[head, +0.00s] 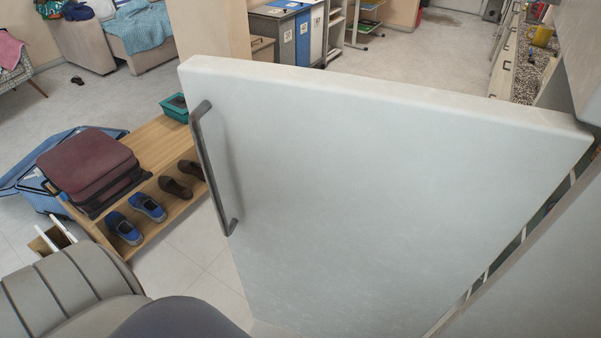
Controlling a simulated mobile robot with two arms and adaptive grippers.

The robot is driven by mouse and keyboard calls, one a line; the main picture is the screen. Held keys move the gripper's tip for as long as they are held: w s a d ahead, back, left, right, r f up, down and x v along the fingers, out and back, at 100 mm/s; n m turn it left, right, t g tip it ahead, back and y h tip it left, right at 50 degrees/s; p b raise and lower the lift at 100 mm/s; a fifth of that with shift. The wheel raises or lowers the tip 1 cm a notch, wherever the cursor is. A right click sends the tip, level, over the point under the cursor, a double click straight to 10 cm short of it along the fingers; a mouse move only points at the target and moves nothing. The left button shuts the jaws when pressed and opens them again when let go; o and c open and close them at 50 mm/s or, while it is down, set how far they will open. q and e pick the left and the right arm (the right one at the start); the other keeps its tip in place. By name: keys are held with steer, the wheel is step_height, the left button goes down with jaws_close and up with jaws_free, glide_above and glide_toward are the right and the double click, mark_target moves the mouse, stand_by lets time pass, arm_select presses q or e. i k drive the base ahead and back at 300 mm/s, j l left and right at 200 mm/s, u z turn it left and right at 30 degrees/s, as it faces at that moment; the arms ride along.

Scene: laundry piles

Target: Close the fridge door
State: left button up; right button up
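The fridge door (370,200) is a large pale grey-white panel that fills the middle of the head view. It stands open, swung out from the fridge body (545,260) at the right edge. A dark grey vertical bar handle (212,170) is fixed near the door's left edge. A narrow gap with shelf edges shows between the door and the fridge body at the lower right. Neither of my grippers is in view.
A wooden shoe bench (160,150) with several shoes and a maroon suitcase (88,168) stands left of the door. Tiled floor (195,238) shows between bench and door. Bins (285,35) stand behind.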

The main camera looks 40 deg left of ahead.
mark_target(347, 205)
steer(key=u, duration=0.8)
